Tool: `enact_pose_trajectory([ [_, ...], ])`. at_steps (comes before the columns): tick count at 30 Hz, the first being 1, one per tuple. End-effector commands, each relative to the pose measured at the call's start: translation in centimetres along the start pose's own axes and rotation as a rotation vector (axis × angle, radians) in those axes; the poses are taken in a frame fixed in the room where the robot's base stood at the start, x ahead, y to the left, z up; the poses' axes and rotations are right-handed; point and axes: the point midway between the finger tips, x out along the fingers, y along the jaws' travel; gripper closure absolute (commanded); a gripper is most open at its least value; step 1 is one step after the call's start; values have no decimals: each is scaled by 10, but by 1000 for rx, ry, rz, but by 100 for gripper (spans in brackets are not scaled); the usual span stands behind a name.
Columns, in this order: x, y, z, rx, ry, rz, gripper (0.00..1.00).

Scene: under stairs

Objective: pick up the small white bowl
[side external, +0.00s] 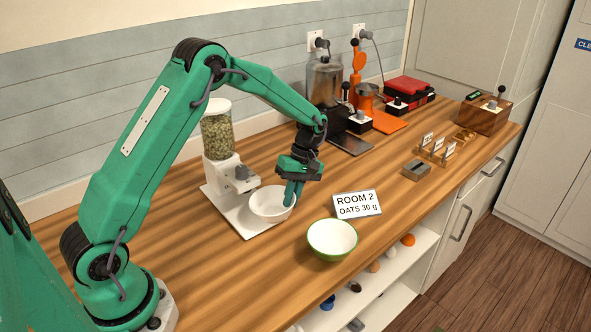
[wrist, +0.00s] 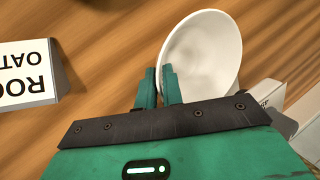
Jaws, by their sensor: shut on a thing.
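The small white bowl (side external: 269,205) is at the front of the white dispenser's base in the side view. It also shows in the wrist view (wrist: 206,58), where it looks tilted. My gripper (side external: 289,198) is shut on the bowl's rim, on the side away from the dispenser. In the wrist view, one fingertip of my gripper (wrist: 159,78) is outside the bowl wall and the other is inside. The bowl looks empty. I cannot tell whether its bottom touches the base.
A green-rimmed white bowl (side external: 332,240) stands near the counter's front edge. A sign (side external: 357,204) reading "ROOM 2 OATS 30 g" stands right of my gripper. The white dispenser (side external: 221,150) is close behind the bowl. Several appliances, including an orange press (side external: 369,98), stand farther back.

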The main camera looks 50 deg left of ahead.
Motion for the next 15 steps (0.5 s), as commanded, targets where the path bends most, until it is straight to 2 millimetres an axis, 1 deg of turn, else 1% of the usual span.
enact_pose_trajectory([
  [1,-2,6,-2,0,1,2,100],
  [15,-23,57,-22,0,1,2,100],
])
